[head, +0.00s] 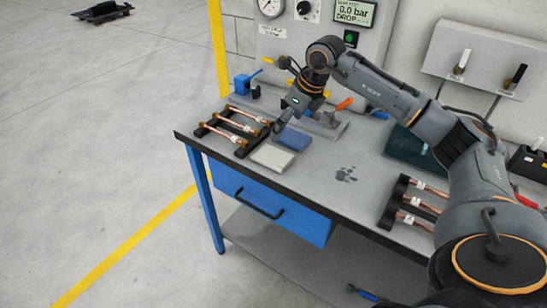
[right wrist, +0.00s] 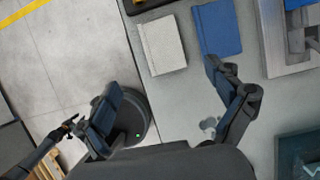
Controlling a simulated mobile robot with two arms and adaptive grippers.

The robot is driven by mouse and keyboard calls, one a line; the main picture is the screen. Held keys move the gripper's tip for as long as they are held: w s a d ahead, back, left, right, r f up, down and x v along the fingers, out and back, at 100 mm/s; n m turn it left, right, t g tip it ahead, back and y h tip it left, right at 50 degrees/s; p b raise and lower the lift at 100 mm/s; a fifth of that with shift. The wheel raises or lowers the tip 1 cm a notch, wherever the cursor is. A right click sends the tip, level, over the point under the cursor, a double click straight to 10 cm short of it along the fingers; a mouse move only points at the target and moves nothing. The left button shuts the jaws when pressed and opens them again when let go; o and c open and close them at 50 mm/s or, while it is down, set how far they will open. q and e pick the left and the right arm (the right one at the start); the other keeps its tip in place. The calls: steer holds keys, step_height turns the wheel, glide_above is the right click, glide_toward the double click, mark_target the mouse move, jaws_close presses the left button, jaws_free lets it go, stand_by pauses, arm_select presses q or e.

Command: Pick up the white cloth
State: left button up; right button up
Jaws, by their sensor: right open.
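The white cloth (head: 272,157) lies flat and folded near the front left edge of the grey workbench (head: 318,165). It also shows in the right wrist view (right wrist: 162,45), ahead of my fingers. A folded blue cloth (head: 293,140) lies just behind it, and in the right wrist view it is to its right (right wrist: 217,28). My right gripper (head: 281,119) is above the bench near the two cloths. In the right wrist view its two fingers (right wrist: 163,84) are spread wide with nothing between them. My left gripper is not in view.
A black rack with copper tubes (head: 232,132) stands left of the cloths. Another tube rack (head: 407,205) is at the bench's right. A blue vise (head: 245,84) and a gauge panel (head: 318,25) are behind. The bench middle is mostly clear.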

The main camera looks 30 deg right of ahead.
steer(key=p, duration=0.2)
glide_above(272, 155)
steer(key=s, duration=0.2)
steer(key=f, duration=0.7)
steer(key=shift+d+f, duration=0.15)
steer(key=shift+d, duration=0.1)
steer(key=x, duration=0.1)
steer(key=p+x, duration=0.1)
steer(key=x, duration=0.3)
steer(key=shift+d+f+p, duration=0.25)
steer(key=shift+d+p, duration=0.05)
steer(key=shift+d, duration=0.05)
steer(key=shift+f+b, duration=0.25)
steer(key=shift+b, duration=0.1)
steer(key=c, duration=1.1)
